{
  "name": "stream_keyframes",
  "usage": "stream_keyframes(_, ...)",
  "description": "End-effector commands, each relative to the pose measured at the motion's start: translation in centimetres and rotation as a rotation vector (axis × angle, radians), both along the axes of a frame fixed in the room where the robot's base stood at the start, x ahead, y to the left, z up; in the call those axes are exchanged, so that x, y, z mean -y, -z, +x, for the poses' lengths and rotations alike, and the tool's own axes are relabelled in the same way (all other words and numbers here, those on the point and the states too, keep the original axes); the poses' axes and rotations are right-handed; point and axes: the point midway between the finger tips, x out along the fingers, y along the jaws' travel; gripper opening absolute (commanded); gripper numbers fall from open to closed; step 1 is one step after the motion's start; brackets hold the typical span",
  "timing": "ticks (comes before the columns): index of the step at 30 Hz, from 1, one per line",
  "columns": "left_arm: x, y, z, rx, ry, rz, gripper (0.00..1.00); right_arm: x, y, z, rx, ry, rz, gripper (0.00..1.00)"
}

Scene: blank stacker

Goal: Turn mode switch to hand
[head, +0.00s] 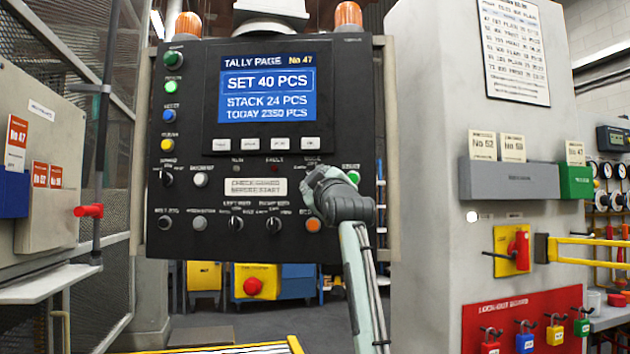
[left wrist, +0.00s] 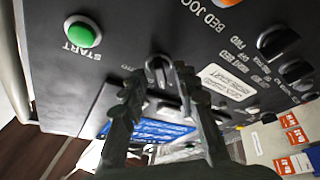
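The black control panel (head: 215,140) fills the middle of the head view. My left gripper (head: 318,183) is in front of its right side, beside the green START button (head: 352,177), and hides the selector there. In the left wrist view, a dark selector knob (left wrist: 160,70), likely the mode switch, shows just beyond and between the fingertips of my left gripper (left wrist: 155,90). The fingers are apart, one on each side of the knob. I cannot tell whether they touch it, and its position labels are not readable. My right gripper is not in view.
In the left wrist view, the START button (left wrist: 82,33) is near the gripper and other selectors (left wrist: 278,42) are at the right. An orange button (head: 313,225) is just below the gripper in the head view. A grey cabinet (head: 425,130) stands right of the panel.

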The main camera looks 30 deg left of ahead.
Motion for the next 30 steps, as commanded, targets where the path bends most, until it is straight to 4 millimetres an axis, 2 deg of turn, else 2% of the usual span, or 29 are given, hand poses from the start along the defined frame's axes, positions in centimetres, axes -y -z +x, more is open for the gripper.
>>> stream_keyframes(5,1.3,0.6,-1.1,-0.001,0.002,-0.001,0.3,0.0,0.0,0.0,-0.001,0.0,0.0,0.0)
stream_keyframes(12,4.9,2.0,-4.5,0.001,0.004,-0.002,0.3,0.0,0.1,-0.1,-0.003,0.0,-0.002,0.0)
stream_keyframes(18,7.1,2.8,-6.9,0.0,-0.002,0.003,0.3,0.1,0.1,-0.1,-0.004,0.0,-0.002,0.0)
stream_keyframes(24,8.1,3.2,-7.9,0.001,0.0,0.0,0.3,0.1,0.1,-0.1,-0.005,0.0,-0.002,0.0)
stream_keyframes(30,8.2,3.2,-8.0,0.001,0.0,0.0,0.3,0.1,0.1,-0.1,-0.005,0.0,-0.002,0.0)
